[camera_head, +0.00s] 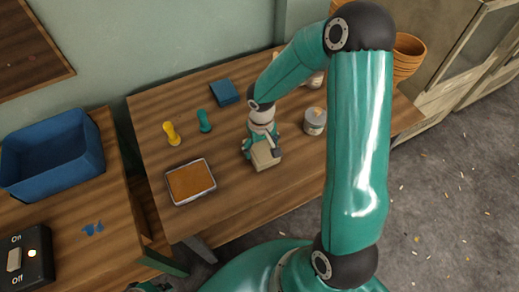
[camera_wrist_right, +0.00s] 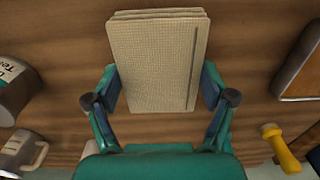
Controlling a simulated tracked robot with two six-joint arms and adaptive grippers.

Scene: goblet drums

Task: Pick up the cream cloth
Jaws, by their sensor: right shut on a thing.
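The cream cloth (camera_head: 264,154) is a folded, woven, beige block over the middle of the wooden table. It also fills the upper middle of the right wrist view (camera_wrist_right: 157,62). My right gripper (camera_head: 262,148) reaches down to it, with one finger on each side of it. The fingers (camera_wrist_right: 160,90) press on its edges, so the gripper is shut on it. I cannot tell whether the cloth touches the table. Only a small teal part of what seems to be my left gripper (camera_head: 148,287) shows at the bottom edge; its fingers are not clear.
A framed orange-brown tray (camera_head: 190,182) lies left of the cloth. A grey tin (camera_head: 314,121) stands right. A blue bin (camera_head: 52,155) and switch box (camera_head: 22,262) are on the left table.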

